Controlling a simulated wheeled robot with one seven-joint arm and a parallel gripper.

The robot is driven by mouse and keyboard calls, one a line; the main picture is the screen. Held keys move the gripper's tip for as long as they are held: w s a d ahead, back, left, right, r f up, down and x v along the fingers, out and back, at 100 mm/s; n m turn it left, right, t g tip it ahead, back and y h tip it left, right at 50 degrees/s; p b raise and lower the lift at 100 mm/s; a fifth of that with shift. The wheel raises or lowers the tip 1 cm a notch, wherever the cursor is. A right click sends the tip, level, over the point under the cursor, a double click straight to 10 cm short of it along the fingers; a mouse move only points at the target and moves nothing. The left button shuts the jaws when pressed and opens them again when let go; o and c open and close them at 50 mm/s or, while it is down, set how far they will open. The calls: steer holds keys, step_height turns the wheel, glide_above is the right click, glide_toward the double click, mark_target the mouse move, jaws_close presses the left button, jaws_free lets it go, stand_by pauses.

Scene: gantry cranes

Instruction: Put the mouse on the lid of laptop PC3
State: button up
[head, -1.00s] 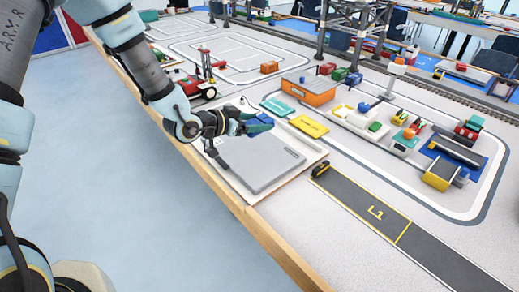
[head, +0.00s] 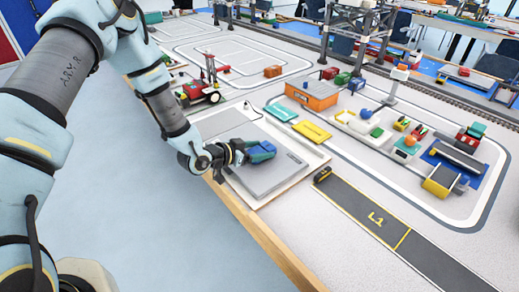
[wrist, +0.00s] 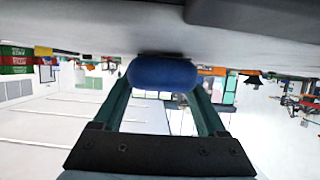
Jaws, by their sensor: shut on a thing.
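A closed grey laptop (head: 266,181) lies on a pale board at the table's near edge; the small marking on its lid is too small to read. My gripper (head: 264,150) is over the lid's far part, its teal fingers low and close to it. In the wrist view my gripper (wrist: 163,100) is shut on the blue, rounded mouse (wrist: 162,74), with a finger on each side. The grey surface (wrist: 90,35) at the top of that view lies right against or very near the mouse; I cannot tell whether they touch.
A yellow plate (head: 312,131) and a teal plate (head: 281,112) lie beyond the laptop, near an orange box (head: 312,97). A red vehicle (head: 198,93) stands behind. A small black and yellow object (head: 322,174) sits right of the board, by the L1 lane (head: 375,217).

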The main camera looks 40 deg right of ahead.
steer(key=shift+f, duration=0.15)
steer(key=o, duration=1.3)
steer(key=shift+o, duration=0.2)
